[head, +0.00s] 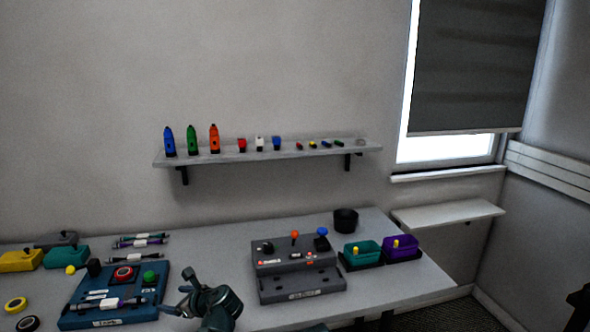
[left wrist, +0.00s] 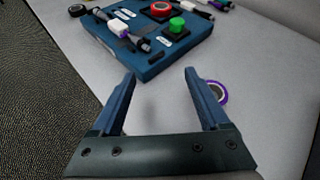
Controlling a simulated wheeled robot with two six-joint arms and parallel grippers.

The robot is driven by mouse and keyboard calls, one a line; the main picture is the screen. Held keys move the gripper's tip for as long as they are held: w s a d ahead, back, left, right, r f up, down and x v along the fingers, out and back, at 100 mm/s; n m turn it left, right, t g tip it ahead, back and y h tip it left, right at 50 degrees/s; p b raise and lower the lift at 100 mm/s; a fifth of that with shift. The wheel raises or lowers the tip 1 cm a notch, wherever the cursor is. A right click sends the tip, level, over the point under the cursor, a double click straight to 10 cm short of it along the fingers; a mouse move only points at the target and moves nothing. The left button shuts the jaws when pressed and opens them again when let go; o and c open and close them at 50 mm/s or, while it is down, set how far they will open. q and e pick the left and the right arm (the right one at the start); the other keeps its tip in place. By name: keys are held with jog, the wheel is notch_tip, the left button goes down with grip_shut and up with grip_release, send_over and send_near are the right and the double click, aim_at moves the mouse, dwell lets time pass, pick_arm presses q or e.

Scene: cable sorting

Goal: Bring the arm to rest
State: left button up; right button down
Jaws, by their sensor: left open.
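My left gripper (head: 178,296) is at the front of the table in the head view, just right of the blue board. In the left wrist view my left gripper (left wrist: 160,76) has its fingers wide apart with nothing between them. The blue board (left wrist: 150,70) lies beyond the fingertips, with a green button (left wrist: 177,25) and a red round part (left wrist: 160,9) on it. The board also shows in the head view (head: 142,312). A purple ring (left wrist: 222,98) lies on the table by the right finger. My right gripper is not seen.
A grey console (head: 300,283) with knobs stands right of my left gripper. Green (head: 362,251) and purple (head: 402,246) bins and a black cup (head: 346,220) are further right. Cables (head: 140,240) lie behind the board. A wall shelf (head: 270,152) holds several small items.

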pick_arm(q)
jog(key=shift+s+d+f+n, duration=0.2)
jog(key=shift+d+n, duration=0.1)
jog(key=shift+d, duration=0.1)
jog(key=s+d+f+n+g+h+p, duration=0.2)
jog(key=s+d+n+h, duration=0.3)
jog(key=s+d+n, duration=0.4)
jog(key=s+d+f+n+g+h+p, duration=0.3)
jog(key=s+d+n, duration=0.6)
jog(key=d, duration=0.7)
jog(key=shift+s+d+f+n+g+h, duration=0.35)
jog(key=shift+s+f+g+h, duration=0.45)
jog(key=shift+s, duration=0.45)
